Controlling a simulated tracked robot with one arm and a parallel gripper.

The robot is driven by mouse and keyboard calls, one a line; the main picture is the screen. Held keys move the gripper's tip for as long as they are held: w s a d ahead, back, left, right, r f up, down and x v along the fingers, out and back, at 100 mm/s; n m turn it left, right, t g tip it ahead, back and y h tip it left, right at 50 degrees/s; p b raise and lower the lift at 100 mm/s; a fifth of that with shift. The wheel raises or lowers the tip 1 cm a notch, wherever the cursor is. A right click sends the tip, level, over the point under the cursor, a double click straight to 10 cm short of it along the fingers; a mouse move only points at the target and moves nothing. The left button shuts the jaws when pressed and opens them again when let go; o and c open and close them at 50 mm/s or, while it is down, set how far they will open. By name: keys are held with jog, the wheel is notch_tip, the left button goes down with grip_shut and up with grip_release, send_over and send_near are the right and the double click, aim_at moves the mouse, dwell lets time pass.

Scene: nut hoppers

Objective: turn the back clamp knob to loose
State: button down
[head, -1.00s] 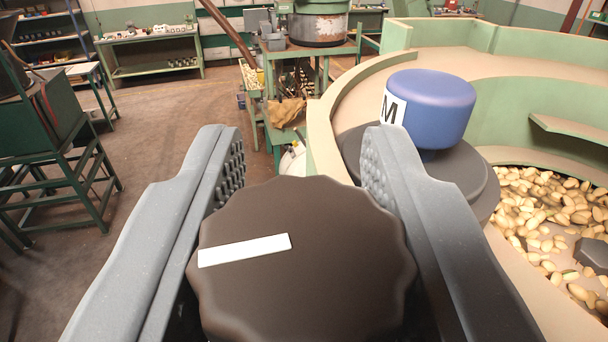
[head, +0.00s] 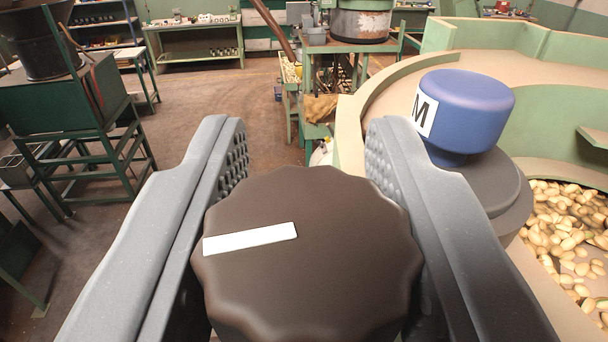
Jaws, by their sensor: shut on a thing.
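A large dark brown knob (head: 320,260) with a scalloped edge fills the lower middle of the head view. A white bar mark (head: 250,239) on its top runs from near its left edge toward the middle, almost level and rising slightly to the right. My gripper (head: 305,160) has its two grey fingers on either side of the knob and is shut on it. The lower side of the knob and its mount are hidden. I cannot tell from this view alone whether it is the back clamp knob.
A blue knob (head: 468,110) marked M stands on a grey round base right of my right finger, close to it. The green and tan hopper bowl (head: 560,120) curves behind, with nuts (head: 565,225) at right. A green stand (head: 75,130) is at left; open floor (head: 215,90) lies between.

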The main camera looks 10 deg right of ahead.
jog(key=shift+r, duration=0.15)
jog(key=c, duration=1)
grip_release()
jog(key=shift+c, duration=0.2)
jog(key=shift+s, duration=0.15)
jog(key=s+a+b, duration=0.1)
jog(key=s+b, duration=0.3)
jog(key=s, duration=0.9)
jog(key=shift+s+a, duration=0.2)
jog(key=shift+s, duration=0.05)
